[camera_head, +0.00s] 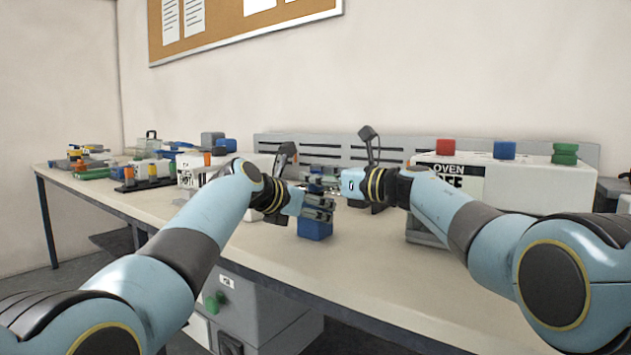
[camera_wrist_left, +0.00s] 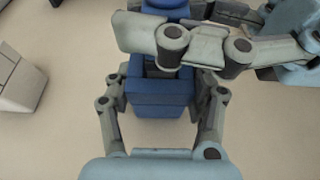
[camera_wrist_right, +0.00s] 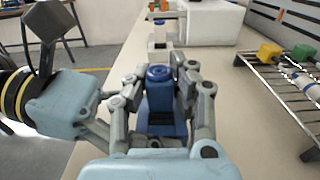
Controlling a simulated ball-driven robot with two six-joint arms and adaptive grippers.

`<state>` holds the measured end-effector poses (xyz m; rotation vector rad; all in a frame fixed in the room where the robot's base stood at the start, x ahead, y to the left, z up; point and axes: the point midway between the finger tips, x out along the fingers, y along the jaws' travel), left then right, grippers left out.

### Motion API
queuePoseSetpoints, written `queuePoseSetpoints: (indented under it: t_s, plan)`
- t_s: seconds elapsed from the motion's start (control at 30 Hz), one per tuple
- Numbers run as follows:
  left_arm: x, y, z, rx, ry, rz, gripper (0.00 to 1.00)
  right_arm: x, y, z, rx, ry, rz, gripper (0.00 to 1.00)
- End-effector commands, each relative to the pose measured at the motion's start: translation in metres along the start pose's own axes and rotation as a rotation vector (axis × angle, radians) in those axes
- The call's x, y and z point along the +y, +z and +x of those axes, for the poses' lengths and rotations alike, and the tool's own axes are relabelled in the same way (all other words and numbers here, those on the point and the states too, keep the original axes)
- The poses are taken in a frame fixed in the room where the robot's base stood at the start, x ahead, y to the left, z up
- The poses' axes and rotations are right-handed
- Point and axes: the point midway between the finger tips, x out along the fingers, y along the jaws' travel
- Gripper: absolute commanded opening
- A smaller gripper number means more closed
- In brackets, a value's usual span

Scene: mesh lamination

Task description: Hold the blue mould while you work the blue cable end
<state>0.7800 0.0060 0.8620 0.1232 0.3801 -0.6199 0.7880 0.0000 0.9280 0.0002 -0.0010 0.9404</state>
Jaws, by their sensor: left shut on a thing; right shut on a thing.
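The blue mould (camera_head: 314,229) stands on the bench near its middle. My left gripper (camera_head: 320,208) is shut on it, with one finger on each side of the mould (camera_wrist_left: 158,103) in the left wrist view. My right gripper (camera_head: 332,187) is just above, shut on the blue cable end (camera_wrist_right: 159,78), which has a round top. The cable end sits over the mould; the fingers partly hide where they meet, so I cannot tell how deep it sits. In the left wrist view, the right fingers cross over the mould's upper part.
A white oven (camera_head: 510,185) with red, blue and green blocks on top stands at the right. A wire rack (camera_wrist_right: 285,85) with yellow and green pieces is nearby. Coloured parts and boxes crowd the bench's left end. The bench front is clear.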

Motion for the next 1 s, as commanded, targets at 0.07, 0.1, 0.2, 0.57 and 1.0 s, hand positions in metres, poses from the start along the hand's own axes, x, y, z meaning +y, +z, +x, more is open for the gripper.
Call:
queuePoseSetpoints:
  t_s: [0.07,0.1,0.2,0.57,1.0]
  plan:
    - [0.000,0.000,0.000,0.001,0.000,0.000,0.00,0.000,0.003,0.000,0.000,0.000,0.000,0.00]
    - [0.000,0.000,0.000,0.001,0.000,0.000,0.00,0.000,0.005,0.000,0.000,0.000,0.000,0.00]
    - [0.000,0.000,0.000,0.001,0.000,0.000,0.00,0.000,0.009,0.000,-0.001,0.000,0.000,0.00]
    - [0.000,0.000,0.000,0.001,0.000,0.000,0.00,0.000,0.022,0.000,-0.001,0.000,0.000,0.00]
    - [0.000,-0.001,0.000,0.001,0.000,0.000,0.00,0.000,0.044,0.000,0.000,0.000,-0.002,0.00]
